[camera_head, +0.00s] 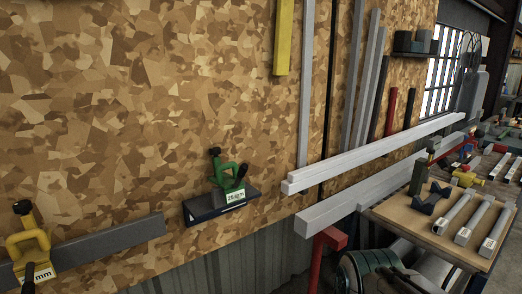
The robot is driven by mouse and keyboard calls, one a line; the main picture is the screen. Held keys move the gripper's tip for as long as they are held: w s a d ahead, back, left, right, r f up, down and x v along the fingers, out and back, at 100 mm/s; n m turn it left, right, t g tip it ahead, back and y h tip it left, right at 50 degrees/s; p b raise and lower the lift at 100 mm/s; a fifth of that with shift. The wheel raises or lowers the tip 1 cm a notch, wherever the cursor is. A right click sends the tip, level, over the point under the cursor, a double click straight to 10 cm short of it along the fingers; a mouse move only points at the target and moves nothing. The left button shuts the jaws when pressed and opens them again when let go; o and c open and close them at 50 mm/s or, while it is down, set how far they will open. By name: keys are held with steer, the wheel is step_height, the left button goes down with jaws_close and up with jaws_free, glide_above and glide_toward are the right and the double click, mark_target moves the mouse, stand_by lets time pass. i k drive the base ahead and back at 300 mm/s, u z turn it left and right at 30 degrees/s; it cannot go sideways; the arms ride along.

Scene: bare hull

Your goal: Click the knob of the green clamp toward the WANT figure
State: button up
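The green clamp (224,176) stands on a small dark shelf (208,211) fixed to the chipboard wall, a little left of the picture's middle. A dark knob (214,152) shows at its upper left and a dark handle (242,171) at its right side. A pale label (234,197) at its base starts with "25"; the unit is too small to read surely. I see no readable WANT figure. My gripper is not in view.
A yellow clamp (27,240) with a label ending in "mm" sits at lower left on a grey rail (110,240). Long pale beams (380,152) jut out right of the shelf. A table (430,238) with metal bars stands at right. The wall around the green clamp is clear.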

mark_target(214, 151)
steer(key=z, duration=0.8)
steer(key=i, duration=0.6)
steer(key=u, duration=0.55)
